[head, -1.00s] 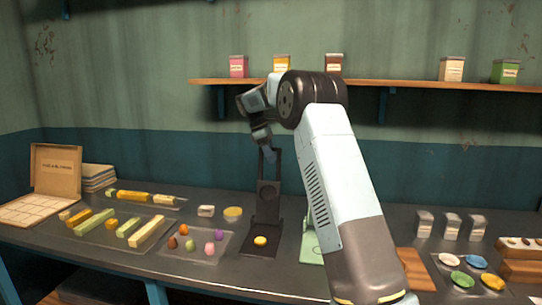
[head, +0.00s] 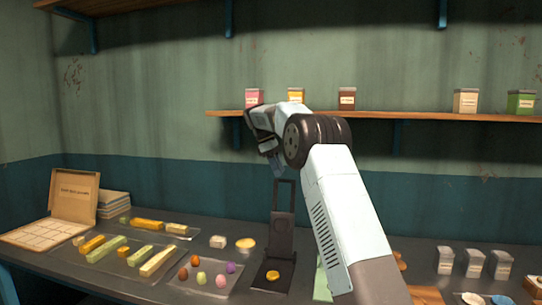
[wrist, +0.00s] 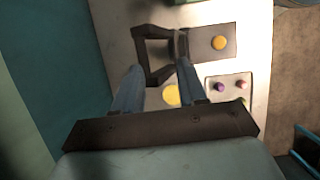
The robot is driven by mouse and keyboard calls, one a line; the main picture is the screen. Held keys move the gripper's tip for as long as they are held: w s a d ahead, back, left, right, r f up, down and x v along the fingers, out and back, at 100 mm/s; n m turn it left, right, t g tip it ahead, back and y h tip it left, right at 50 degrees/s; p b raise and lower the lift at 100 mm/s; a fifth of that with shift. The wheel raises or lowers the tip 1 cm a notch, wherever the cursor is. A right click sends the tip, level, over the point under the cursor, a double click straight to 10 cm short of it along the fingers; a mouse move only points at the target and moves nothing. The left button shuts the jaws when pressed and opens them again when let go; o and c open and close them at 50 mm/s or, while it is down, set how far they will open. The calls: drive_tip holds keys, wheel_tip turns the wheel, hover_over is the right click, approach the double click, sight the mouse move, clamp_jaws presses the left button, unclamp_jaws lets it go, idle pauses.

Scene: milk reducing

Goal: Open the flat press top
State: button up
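The dark flat press stands on the table in the head view, with a yellow disc (head: 273,277) on its base (head: 262,285). Its top (head: 281,232) stands upright from the base, with an open rectangular handle frame (head: 284,195) at its upper end. My gripper (head: 276,168) is just above that frame. In the wrist view my gripper (wrist: 158,68) has its two fingers well apart, with part of the handle frame (wrist: 139,52) beyond and between them. I cannot tell whether they touch. The base (wrist: 204,50) and yellow disc (wrist: 219,43) also show there.
A tray of coloured balls (head: 205,287) lies left of the press. A yellow round piece (head: 245,243) and a pale block (head: 217,241) sit behind that tray. A green press (head: 321,284) is at the right, partly hidden by my arm. A shelf (head: 430,115) runs along the wall.

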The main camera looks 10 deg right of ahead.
drive_tip(key=v, duration=0.6)
drive_tip(key=shift+a+r, duration=0.1)
drive_tip(key=shift+a, duration=0.05)
drive_tip(key=s+d+r+m+t+y, duration=0.1)
drive_tip(key=s+r+m+t, duration=0.15)
drive_tip(key=s, duration=1.05)
drive_tip(key=s+r+m+t+y, duration=0.1)
drive_tip(key=s+r+m+t, duration=0.2)
drive_tip(key=s, duration=1.1)
drive_tip(key=s+f+m, duration=0.2)
drive_tip(key=s+f, duration=0.3)
drive_tip(key=s, duration=0.3)
drive_tip(key=s+f+m+t+y, duration=0.1)
drive_tip(key=s+f+m, duration=0.1)
drive_tip(key=s+f, duration=0.3)
drive_tip(key=s+f+m+t+y, duration=0.1)
drive_tip(key=s+f+m, duration=0.2)
drive_tip(key=s, duration=1)
wheel_tip(320, 180, down, 2)
drive_tip(key=shift+f, duration=0.1)
